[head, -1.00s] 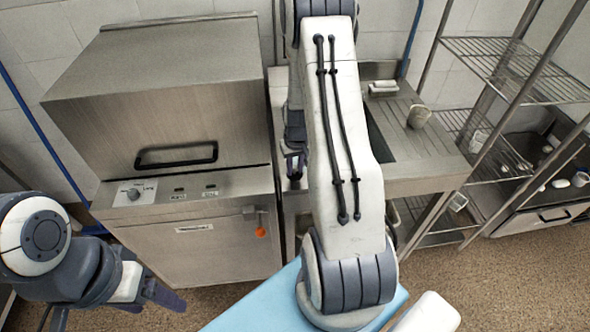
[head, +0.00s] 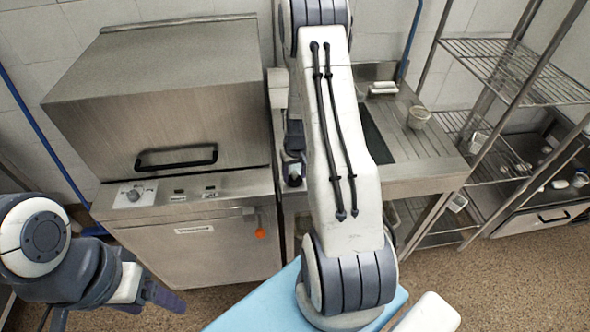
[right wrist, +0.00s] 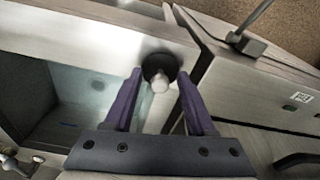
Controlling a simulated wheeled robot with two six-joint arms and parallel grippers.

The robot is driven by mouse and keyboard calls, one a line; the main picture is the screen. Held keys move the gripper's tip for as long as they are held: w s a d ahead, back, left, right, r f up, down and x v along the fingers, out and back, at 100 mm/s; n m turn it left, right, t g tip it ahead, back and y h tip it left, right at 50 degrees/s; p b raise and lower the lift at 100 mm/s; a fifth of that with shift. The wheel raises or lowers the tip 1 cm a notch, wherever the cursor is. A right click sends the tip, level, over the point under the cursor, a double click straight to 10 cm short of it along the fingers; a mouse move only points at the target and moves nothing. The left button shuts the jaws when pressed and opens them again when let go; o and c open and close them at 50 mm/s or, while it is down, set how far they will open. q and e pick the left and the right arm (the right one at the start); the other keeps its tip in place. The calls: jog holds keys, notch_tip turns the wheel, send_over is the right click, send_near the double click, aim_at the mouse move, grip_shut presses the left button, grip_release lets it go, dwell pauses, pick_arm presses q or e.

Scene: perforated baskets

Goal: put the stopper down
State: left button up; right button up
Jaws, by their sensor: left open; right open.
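The stopper, a black disc with a pale knob, sits on the steel strip at the left of the sink unit. In the right wrist view the stopper (right wrist: 158,70) lies between the two purple fingertips of my right gripper (right wrist: 160,78), with a gap showing on each side. In the head view the stopper (head: 294,181) shows just below my right gripper (head: 291,158), which the arm partly hides. My right gripper is open and holds nothing. My left gripper (head: 163,296) is low at the left, in front of the dishwasher, open and away from the stopper.
A steel dishwasher (head: 170,95) stands to the left, close to the strip. The sink basin (right wrist: 85,95) opens beside the stopper. A beaker (head: 418,117) stands on the drainboard (head: 425,145), and wire shelves (head: 515,65) stand at the right.

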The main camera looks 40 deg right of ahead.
aim_at(296, 184)
notch_tip(296, 184, up, 12)
jog(key=s+b, duration=0.1)
jog(key=b, duration=0.1)
jog(key=a+r+n, duration=0.3)
jog(key=a+r, duration=0.1)
jog(key=a, duration=0.7)
jog(key=s+a+r+n+y, duration=0.1)
jog(key=s+a+r+n, duration=0.2)
jog(key=a, duration=0.9)
jog(key=s+a+r+n, duration=0.1)
jog(key=s+a+n, duration=0.1)
jog(key=s+a, duration=0.3)
jog(key=s+a+r+n+g, duration=0.1)
jog(key=s+a, duration=0.5)
jog(key=s, duration=0.6)
jog(key=shift+s+r+n+y, duration=0.15)
jog(key=shift+r+n+y, duration=0.25)
jog(key=shift+n, duration=0.8)
jog(key=shift+r, duration=0.1)
